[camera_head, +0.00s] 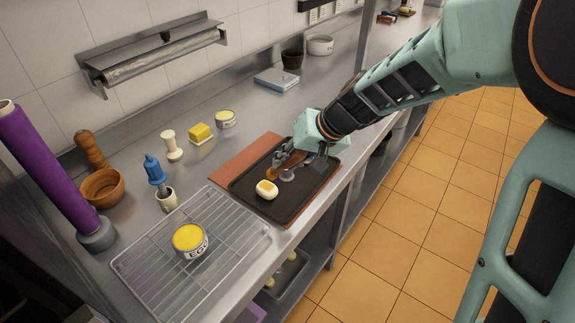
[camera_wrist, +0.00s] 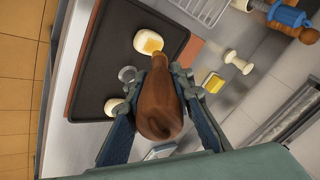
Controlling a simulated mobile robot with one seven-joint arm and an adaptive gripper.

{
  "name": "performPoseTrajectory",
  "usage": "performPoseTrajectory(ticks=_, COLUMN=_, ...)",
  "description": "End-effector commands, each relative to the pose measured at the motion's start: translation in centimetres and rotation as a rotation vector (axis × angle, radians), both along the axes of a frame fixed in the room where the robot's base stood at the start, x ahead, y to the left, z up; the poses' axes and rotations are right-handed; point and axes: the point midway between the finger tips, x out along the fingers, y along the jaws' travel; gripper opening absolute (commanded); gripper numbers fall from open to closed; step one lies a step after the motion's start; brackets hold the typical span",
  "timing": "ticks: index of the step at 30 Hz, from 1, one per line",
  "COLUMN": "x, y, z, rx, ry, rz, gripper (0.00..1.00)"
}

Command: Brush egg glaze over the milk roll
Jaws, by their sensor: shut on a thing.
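My gripper (camera_wrist: 157,82) is shut on a brush with a brown wooden handle (camera_wrist: 160,110). In the head view my gripper (camera_head: 287,165) is over the dark tray, with the brush (camera_head: 292,162) partly hidden by the fingers. The brush's far end points at a pale milk roll (camera_wrist: 142,38), which shows in the head view too (camera_head: 267,190). A yellow-orange patch lies at the roll's edge by the brush end; I cannot tell bristles from glaze. A second pale roll (camera_wrist: 113,106) shows beside a finger. A tin marked EGG with yellow contents (camera_head: 190,239) stands on the wire rack.
The dark tray (camera_head: 290,207) lies on a reddish-brown board (camera_head: 240,162). The wire rack (camera_head: 150,262) is left of it. The counter's front edge runs close by the tray.

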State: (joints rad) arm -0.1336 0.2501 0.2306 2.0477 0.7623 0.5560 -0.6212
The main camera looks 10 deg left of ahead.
Motion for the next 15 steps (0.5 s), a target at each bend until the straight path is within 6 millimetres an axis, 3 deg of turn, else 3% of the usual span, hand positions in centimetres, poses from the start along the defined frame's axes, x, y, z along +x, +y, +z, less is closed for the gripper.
performPoseTrajectory(ticks=9, x=0.5, y=0.0, z=3.2, rx=0.000, ry=-0.001, rz=0.000, gripper=0.00)
performPoseTrajectory(ticks=15, x=0.7, y=0.0, z=3.9, rx=0.000, ry=-0.001, rz=-0.001, gripper=0.00)
